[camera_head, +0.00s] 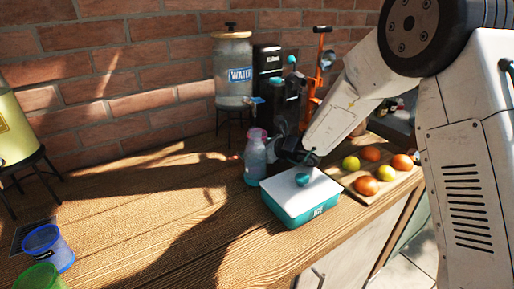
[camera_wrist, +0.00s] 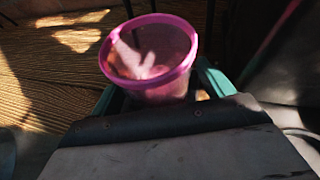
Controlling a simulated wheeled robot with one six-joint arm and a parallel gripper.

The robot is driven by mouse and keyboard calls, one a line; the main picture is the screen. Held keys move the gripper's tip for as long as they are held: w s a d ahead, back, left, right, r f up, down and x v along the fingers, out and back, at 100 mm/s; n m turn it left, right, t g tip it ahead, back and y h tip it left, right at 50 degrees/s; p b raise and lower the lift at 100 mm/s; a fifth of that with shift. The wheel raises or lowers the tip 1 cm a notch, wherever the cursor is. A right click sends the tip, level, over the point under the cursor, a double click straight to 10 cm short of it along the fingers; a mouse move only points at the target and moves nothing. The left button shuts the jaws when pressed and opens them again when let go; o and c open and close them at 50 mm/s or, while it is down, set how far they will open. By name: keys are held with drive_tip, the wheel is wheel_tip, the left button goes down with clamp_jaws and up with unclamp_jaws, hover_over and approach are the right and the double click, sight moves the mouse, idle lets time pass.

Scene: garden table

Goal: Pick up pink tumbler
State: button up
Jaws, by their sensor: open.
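The pink tumbler (camera_wrist: 150,88) stands upright with its open rim toward the camera in the wrist view. My gripper (camera_wrist: 162,92) is open, with a teal finger on each side of the tumbler's lower body. Whether either finger touches it cannot be told. The tumbler's base is hidden by the gripper body. In the head view my gripper (camera_head: 292,150) is low over the table behind the teal-and-white box, and I cannot clearly make out the tumbler there.
A fruit board (camera_head: 402,181) lies right. A water dispenser (camera_head: 233,70) stands behind. Blue (camera_head: 47,247) and green (camera_head: 40,278) cups are front left; the table between is clear.

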drive_tip(key=c, duration=1.2)
